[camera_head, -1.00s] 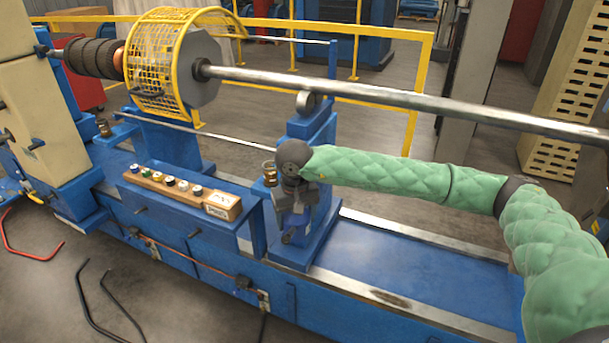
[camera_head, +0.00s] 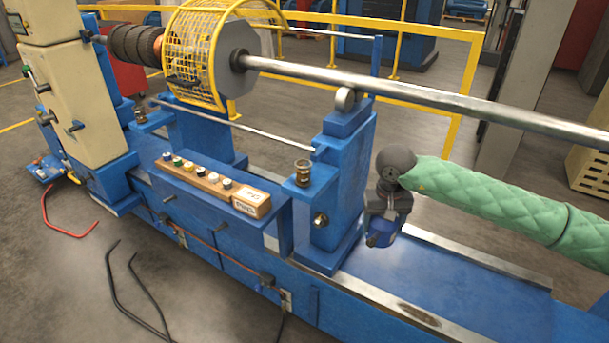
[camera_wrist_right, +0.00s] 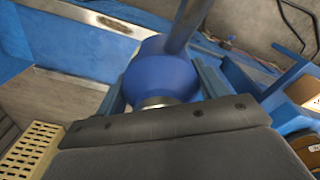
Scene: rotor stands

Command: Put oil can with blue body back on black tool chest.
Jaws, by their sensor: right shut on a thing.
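The oil can with the blue body (camera_head: 383,232) is in my right gripper (camera_head: 386,215), which hangs above the blue machine bed, right of the blue stand. In the right wrist view the can's rounded blue body (camera_wrist_right: 165,75) sits between the two fingers of my right gripper (camera_wrist_right: 164,88). A grey metal spout (camera_wrist_right: 188,25) runs away from it, and a metal band shows at its near end. I see no black tool chest in either view. My left gripper is not in view.
The blue stand (camera_head: 340,170) with a brass cup (camera_head: 302,170) is left of the gripper. A long steel shaft (camera_head: 430,100) passes above the bed. A wooden block with several coloured knobs (camera_head: 250,202) is on the blue ledge. The bed (camera_head: 460,285) is bare at right.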

